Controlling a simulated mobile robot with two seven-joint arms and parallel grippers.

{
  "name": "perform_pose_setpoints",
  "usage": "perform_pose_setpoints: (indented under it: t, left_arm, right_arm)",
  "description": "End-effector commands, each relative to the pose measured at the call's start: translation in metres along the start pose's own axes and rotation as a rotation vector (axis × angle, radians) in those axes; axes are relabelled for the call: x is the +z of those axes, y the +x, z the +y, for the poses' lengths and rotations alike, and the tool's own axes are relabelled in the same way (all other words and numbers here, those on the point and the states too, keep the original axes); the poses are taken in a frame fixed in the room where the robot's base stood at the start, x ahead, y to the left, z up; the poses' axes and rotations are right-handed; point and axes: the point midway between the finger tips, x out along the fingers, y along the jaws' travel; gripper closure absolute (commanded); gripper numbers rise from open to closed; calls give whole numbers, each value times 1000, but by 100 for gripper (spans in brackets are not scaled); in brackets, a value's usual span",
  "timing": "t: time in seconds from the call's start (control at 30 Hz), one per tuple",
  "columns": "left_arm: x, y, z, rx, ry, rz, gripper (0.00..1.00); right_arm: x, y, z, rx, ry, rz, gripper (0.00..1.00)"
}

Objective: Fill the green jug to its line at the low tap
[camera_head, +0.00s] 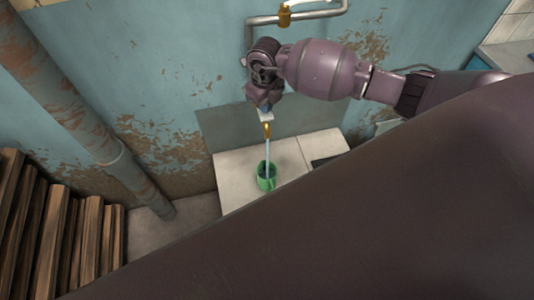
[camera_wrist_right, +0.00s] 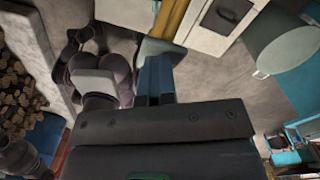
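The green jug (camera_head: 271,183) stands upright on the pale stone slab at the foot of the wall. A thin pale-blue stream of water (camera_head: 268,153) runs from the brass tap (camera_head: 267,130) down into its mouth. The water level and any line on the jug are too small to make out. My right gripper (camera_head: 264,111) is at the top of the tap, and its fingers are small and partly hidden there. In the right wrist view two blue fingers (camera_wrist_right: 155,80) show close together. Whether they grip the tap is unclear. My left gripper is not in view.
A pipe with a brass fitting (camera_head: 285,16) runs along the wall above. A thick rusty pipe (camera_head: 119,158) and stacked wooden boards (camera_head: 62,235) stand at the left. The slab (camera_head: 235,170) has bare room left of the jug. My own dark arm covers the lower right.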

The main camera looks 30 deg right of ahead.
Motion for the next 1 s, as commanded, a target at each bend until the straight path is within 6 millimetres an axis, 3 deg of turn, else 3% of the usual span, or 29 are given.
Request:
perform_pose_setpoints:
  t: [0.3,0.6,1.0]
  left_arm:
    - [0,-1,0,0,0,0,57]
    - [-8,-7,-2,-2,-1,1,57]
    - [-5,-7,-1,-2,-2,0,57]
  right_arm:
    - [0,-1,-1,-2,1,0,100]
    - [0,-14,-1,-2,1,-1,100]
    - [0,-12,0,0,0,1,100]
